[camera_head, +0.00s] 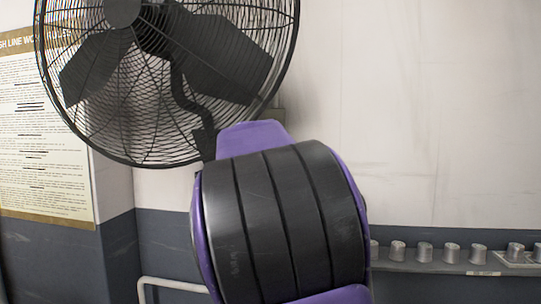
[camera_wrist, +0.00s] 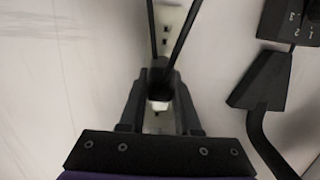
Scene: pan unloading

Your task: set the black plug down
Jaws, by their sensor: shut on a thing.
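My gripper (camera_wrist: 160,84) shows in the wrist view, its two dark fingers rising from the black palm plate. It is shut on a small dark thing, the black plug (camera_wrist: 159,72), at the fingertips. Dark fingers and dark plug blend together, so its outline and tilt are hard to tell. A pale bit shows between the fingers just below it. In the head view, my own purple and black arm part fills the middle. The gripper and plug are not seen there.
A large black wall fan (camera_head: 165,75) hangs at upper left in the head view, beside a poster (camera_head: 45,140). Several metal cylinders (camera_head: 424,251) stand on a ledge at right. In the wrist view, a black numbered box (camera_wrist: 290,20) is at right and two thin dark rods run upward.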

